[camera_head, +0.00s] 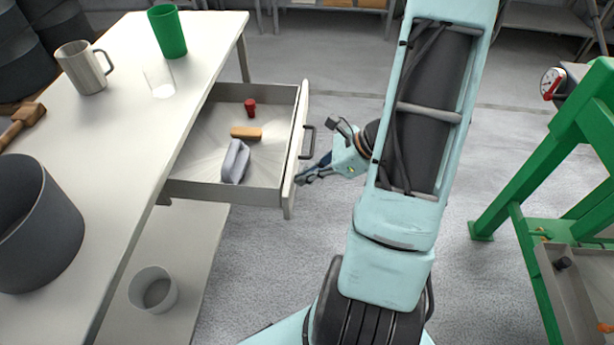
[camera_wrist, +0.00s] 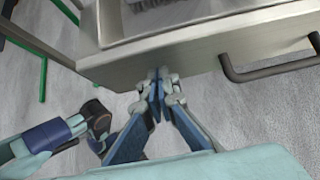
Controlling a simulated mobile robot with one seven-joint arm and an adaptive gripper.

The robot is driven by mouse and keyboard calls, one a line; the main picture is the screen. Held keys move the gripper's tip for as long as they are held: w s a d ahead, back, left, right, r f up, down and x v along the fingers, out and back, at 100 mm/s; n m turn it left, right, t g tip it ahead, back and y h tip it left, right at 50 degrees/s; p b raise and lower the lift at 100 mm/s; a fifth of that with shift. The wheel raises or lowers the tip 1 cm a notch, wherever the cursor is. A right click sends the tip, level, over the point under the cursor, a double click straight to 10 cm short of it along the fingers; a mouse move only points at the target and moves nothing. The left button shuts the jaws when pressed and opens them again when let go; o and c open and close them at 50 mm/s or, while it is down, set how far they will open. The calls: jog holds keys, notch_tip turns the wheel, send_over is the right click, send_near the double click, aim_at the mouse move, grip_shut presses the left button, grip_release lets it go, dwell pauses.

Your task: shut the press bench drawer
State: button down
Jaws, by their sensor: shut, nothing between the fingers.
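The press bench drawer (camera_head: 239,190) is pulled out from the white-topped bench (camera_head: 120,120). It holds a grey-blue object, an orange-brown block and a small red piece. Its front panel (camera_head: 296,150) faces right and carries a dark handle (camera_head: 307,142). My gripper (camera_head: 300,177) is shut and empty at the near part of the drawer front, beside the handle. In the wrist view the shut fingertips (camera_wrist: 158,80) are at the drawer front (camera_wrist: 200,55), and the handle (camera_wrist: 270,70) is to their right. I cannot tell whether the fingertips touch the panel.
On the bench top stand a green cup (camera_head: 167,31), a metal mug (camera_head: 83,67), a clear glass (camera_head: 159,78) and a dark round container (camera_head: 35,225). A pale pot (camera_head: 152,289) sits on the lower shelf. A green frame (camera_head: 560,160) stands at the right.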

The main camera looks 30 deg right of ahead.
jog(key=w+a+b, duration=0.1)
jog(key=w+a, duration=0.4)
jog(key=a, duration=0.3)
jog(key=w+a+b, duration=0.1)
jog(key=w+a, duration=0.5)
jog(key=a, duration=0.2)
jog(key=w+a+b, duration=0.1)
jog(key=w+a, duration=0.4)
jog(key=a, duration=0.3)
jog(key=shift+w+a+b, duration=0.1)
jog(key=shift+w+b, duration=0.05)
jog(key=shift+b, duration=0.15)
jog(key=shift+w+a, duration=0.25)
jog(key=shift+a, duration=0.1)
jog(key=shift+a+r, duration=0.1)
jog(key=shift+r, duration=0.05)
jog(key=shift+w+a+r, duration=0.1)
